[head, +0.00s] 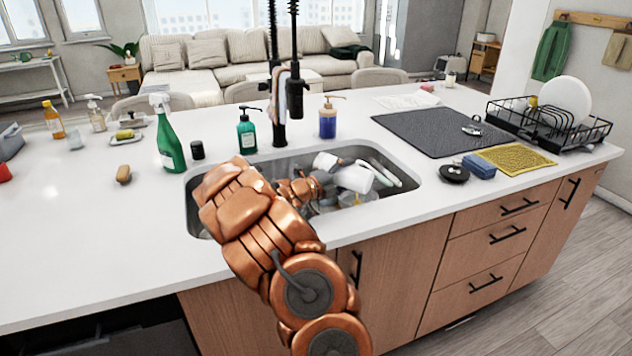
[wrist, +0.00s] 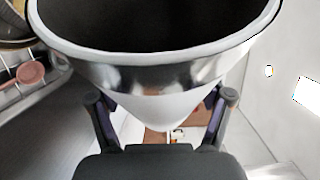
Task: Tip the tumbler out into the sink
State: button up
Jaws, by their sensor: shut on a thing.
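The tumbler (wrist: 152,78) fills the upper part of the wrist view, with a pale, shiny outer wall, a light rim and a dark inside. My gripper (wrist: 163,104) is shut on it, with one finger on each side. In the head view my gripper (head: 318,186) is over the sink (head: 402,180), near white cup-like shapes (head: 355,178). I cannot tell for sure which of these is the tumbler. The dark mouth shows no visible contents.
A black faucet (head: 295,95) stands behind the sink. A green spray bottle (head: 170,142) and soap bottles (head: 327,122) stand around it. A dark mat (head: 425,128) and a dish rack (head: 545,128) are at the right. The left front counter is clear.

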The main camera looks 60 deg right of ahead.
jog(key=shift+w+r+n+p, duration=0.1)
jog(key=shift+r+n+p, duration=0.15)
jog(key=shift+p, duration=0.65)
jog(key=shift+w+r+n+p, duration=0.1)
jog(key=shift+r+n+p, duration=0.25)
jog(key=shift+p, duration=0.8)
jog(key=f+b, duration=0.1)
jog(key=b, duration=0.2)
jog(key=shift+f, duration=0.25)
jog(key=shift+f+m+b, duration=0.2)
jog(key=shift+m+b, duration=0.3)
jog(key=shift+b, duration=0.3)
jog(key=b, duration=0.2)
jog(key=shift+s+r+m+b, duration=0.1)
jog(key=shift+s+m+b, duration=0.2)
jog(key=shift+m, duration=0.1)
jog(key=shift+r, duration=0.3)
jog(key=shift+f+b, duration=0.1)
jog(key=shift+b, duration=0.2)
jog(key=shift+s, duration=0.1)
